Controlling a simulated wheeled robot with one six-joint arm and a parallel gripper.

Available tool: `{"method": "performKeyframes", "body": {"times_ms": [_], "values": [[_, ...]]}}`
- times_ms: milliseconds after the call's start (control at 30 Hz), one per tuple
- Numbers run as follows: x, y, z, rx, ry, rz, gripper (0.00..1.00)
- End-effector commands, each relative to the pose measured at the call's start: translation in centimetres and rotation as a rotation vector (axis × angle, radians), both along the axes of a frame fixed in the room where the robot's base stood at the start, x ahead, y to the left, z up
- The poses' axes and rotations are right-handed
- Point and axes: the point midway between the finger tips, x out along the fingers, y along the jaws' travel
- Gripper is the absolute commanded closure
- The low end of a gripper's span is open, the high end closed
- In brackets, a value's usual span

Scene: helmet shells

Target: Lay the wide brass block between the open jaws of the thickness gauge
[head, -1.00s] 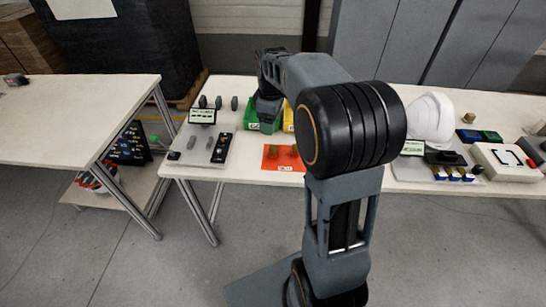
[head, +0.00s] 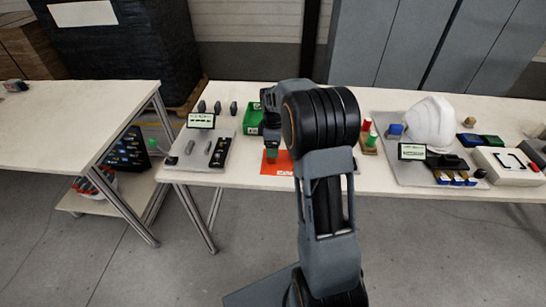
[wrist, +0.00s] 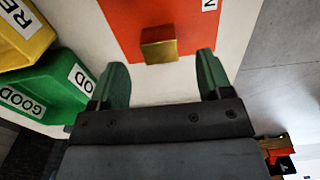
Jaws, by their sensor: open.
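A brass block (wrist: 159,46) lies on the orange mat (wrist: 120,20) in the wrist view. My gripper (wrist: 162,62) is open, its two green fingers spread wider than the block, which lies just beyond the fingertips between their lines. In the head view my gripper (head: 271,153) hangs over the orange mat (head: 284,164), and the block is hidden there. On the left, a grey plate (head: 199,163) carries a small display (head: 201,120) and dark upright parts; it may be the thickness gauge, but I cannot tell its jaws clearly.
Green (wrist: 45,90) and yellow (wrist: 22,35) bins stand beside the mat. On the right are a white helmet shell (head: 432,122), a second display (head: 411,151) and a white box (head: 506,164). The table's front edge lies close to the mat. Another table (head: 75,110) stands at the left.

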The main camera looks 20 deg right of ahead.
Motion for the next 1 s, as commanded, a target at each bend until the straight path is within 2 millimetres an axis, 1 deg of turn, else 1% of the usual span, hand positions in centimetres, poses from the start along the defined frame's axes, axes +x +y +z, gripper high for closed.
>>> {"method": "performKeyframes", "body": {"times_ms": [100,300,433,667,1000], "values": [[0.0,0.2,-1.8,0.001,0.006,0.001,0.28],[0.1,0.2,-4.0,0.001,0.003,0.0,0.28],[0.1,0.2,-4.5,0.001,0.001,0.0,0.28],[0.1,0.2,-4.6,0.001,0.001,0.0,0.29],[0.1,0.2,-4.5,0.001,0.001,0.0,0.61]]}}
